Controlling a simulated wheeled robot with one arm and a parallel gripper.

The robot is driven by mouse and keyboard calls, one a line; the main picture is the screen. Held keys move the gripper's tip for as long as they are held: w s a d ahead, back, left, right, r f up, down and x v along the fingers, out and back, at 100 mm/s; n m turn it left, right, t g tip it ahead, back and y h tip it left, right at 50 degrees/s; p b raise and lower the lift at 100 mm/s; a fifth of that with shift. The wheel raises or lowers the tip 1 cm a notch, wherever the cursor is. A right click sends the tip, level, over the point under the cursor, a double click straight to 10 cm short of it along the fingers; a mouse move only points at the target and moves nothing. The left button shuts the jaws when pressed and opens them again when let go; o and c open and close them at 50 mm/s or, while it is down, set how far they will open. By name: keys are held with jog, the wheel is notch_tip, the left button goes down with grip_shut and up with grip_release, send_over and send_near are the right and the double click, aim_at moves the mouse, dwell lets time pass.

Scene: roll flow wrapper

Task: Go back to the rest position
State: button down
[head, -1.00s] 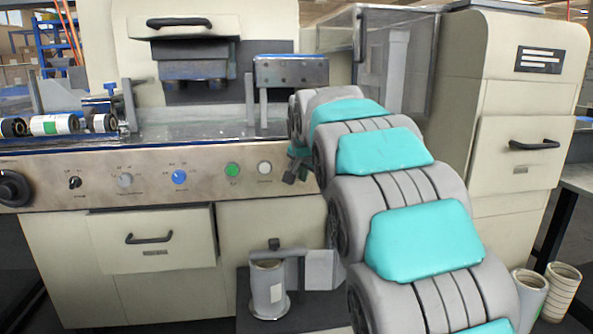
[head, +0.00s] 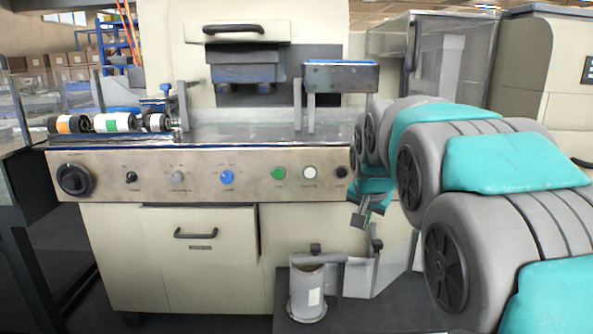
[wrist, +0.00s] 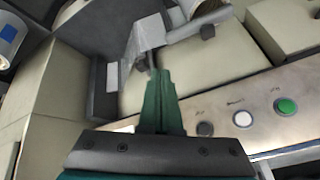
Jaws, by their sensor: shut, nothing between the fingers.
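My gripper (head: 363,214) hangs at the end of my grey and teal arm, in front of the right end of the machine's control panel (head: 130,160). Its fingers are together and empty. In the wrist view my gripper (wrist: 155,75) shows as dark green fingers. Beyond them are the panel's green button (wrist: 286,106) and white button (wrist: 243,118). In the head view the green button (head: 278,173) and white button (head: 310,172) lie left of my gripper. My gripper appears apart from the panel, but the exact gap is hard to tell.
A grey cylinder on a bracket (head: 307,292) stands below the panel. Several small rolls (head: 113,122) lie on the machine's left end. A drawer with a black handle (head: 195,234) is shut below. A clear-walled cabinet (head: 432,60) stands at the back right.

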jog(key=s+f+n+g+p, duration=0.2)
jog(key=s+f+n+g, duration=0.1)
jog(key=s, duration=1.7)
jog(key=s+a+f+n+g+p, duration=0.1)
jog(key=s+f, duration=0.7)
jog(key=s, duration=1.2)
jog(key=n+g+p, duration=0.1)
jog(key=n+g, duration=0.1)
jog(key=g, duration=0.1)
jog(key=shift+s+a+f+n+g+y+p, duration=0.2)
jog(key=shift+s+n+g+y+p, duration=0.1)
jog(key=shift+g+y, duration=0.1)
